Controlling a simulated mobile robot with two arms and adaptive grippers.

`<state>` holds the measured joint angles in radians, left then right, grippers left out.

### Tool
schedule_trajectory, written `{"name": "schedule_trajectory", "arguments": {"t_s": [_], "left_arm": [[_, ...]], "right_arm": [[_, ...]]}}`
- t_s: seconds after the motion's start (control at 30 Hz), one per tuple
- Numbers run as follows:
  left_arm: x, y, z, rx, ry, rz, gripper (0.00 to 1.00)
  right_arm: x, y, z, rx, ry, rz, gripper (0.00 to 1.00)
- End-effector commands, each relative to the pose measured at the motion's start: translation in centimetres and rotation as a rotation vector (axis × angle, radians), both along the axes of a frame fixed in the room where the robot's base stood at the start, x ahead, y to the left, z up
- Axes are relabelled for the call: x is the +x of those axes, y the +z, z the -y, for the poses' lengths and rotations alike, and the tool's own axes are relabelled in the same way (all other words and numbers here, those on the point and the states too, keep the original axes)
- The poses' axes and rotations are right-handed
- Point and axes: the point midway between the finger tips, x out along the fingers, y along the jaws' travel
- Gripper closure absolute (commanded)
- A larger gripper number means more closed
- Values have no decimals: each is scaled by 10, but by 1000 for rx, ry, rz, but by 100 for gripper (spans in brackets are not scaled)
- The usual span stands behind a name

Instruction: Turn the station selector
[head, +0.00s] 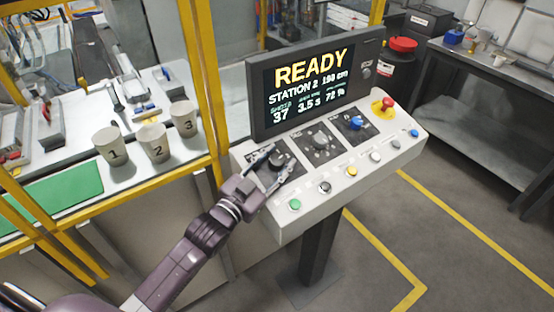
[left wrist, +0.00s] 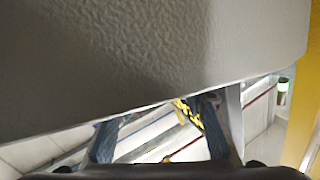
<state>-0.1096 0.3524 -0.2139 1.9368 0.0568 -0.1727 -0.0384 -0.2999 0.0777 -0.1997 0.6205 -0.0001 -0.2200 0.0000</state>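The control console (head: 345,185) has a tilted panel with three dials. A black knob (head: 279,159) is at the left, a grey dial (head: 320,142) in the middle and a blue knob (head: 355,123) at the right. Their labels are too small to read. The screen (head: 318,88) shows READY and STATION 2. My left gripper (head: 281,161) is at the black knob, its spread fingers on either side of it. I cannot tell whether they touch it. In the left wrist view the fingers are apart, their tips partly hidden by a grey surface (left wrist: 150,50). My right gripper is not in view.
A row of buttons, including a green one (head: 294,205), lines the console's front edge. A red mushroom button (head: 383,105) is at its right. Cups numbered 1 (head: 112,148), 2 (head: 154,143) and 3 (head: 185,118) stand on the left bench. A yellow post (head: 205,80) rises beside the console.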

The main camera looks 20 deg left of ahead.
Motion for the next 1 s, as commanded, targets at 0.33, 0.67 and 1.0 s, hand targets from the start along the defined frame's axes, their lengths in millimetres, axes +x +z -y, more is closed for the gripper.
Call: {"name": "schedule_trajectory", "arguments": {"t_s": [0.33, 0.67, 1.0], "left_arm": [[0, 0, 0, 0, 0, 0, 96], [0, 1, -1, 14, -49, -11, 96], [1, 1, -3, 47, -210, -44, 96]], "right_arm": [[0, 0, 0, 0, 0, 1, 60], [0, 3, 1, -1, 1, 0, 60], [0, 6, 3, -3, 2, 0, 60]]}}
